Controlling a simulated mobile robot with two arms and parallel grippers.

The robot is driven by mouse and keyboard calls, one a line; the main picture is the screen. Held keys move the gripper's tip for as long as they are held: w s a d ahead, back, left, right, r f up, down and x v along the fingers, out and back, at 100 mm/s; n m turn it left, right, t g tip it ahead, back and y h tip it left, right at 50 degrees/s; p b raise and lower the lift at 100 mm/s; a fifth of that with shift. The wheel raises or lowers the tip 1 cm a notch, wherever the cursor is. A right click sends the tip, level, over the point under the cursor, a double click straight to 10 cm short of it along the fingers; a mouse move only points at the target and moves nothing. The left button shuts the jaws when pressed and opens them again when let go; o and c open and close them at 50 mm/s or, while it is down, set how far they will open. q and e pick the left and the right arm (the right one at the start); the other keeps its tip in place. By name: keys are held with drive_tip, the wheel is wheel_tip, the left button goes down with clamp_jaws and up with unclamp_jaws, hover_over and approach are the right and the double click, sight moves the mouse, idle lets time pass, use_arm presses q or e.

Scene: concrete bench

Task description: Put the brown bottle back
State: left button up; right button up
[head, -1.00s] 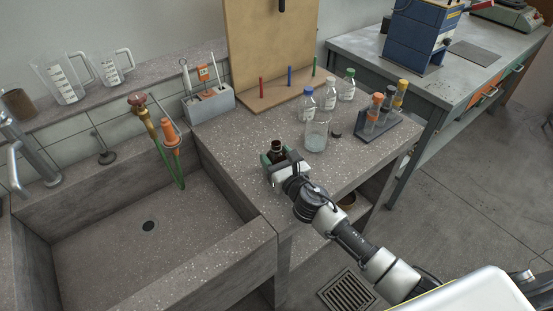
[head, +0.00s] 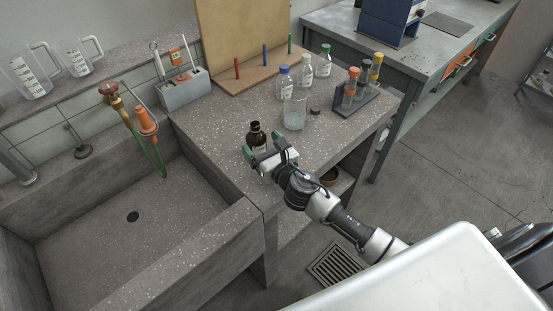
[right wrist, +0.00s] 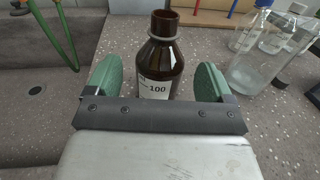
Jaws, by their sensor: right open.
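The brown bottle (head: 256,136) stands upright and uncapped on the speckled bench top, near the edge beside the sink. It also shows in the right wrist view (right wrist: 160,62), with a white label reading 100. My right gripper (head: 262,151) is open at the bottle's near side. In the right wrist view its green fingers (right wrist: 157,80) stand apart on either side of the bottle's lower body, with visible gaps. The bottle's base is hidden behind the gripper. My left gripper is not in view.
A glass beaker (head: 294,114), a small dark cap (head: 315,111) and clear bottles with blue (head: 283,85), white (head: 306,70) and green (head: 324,62) caps stand to the right. A tube rack (head: 366,99) is farther right. The sink (head: 110,215) lies left.

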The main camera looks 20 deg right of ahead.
drive_tip(key=s, duration=0.3)
drive_tip(key=s+d, duration=0.1)
drive_tip(key=s, duration=0.4)
drive_tip(key=shift+s+d+b, duration=0.35)
drive_tip(key=shift+d+b, duration=0.05)
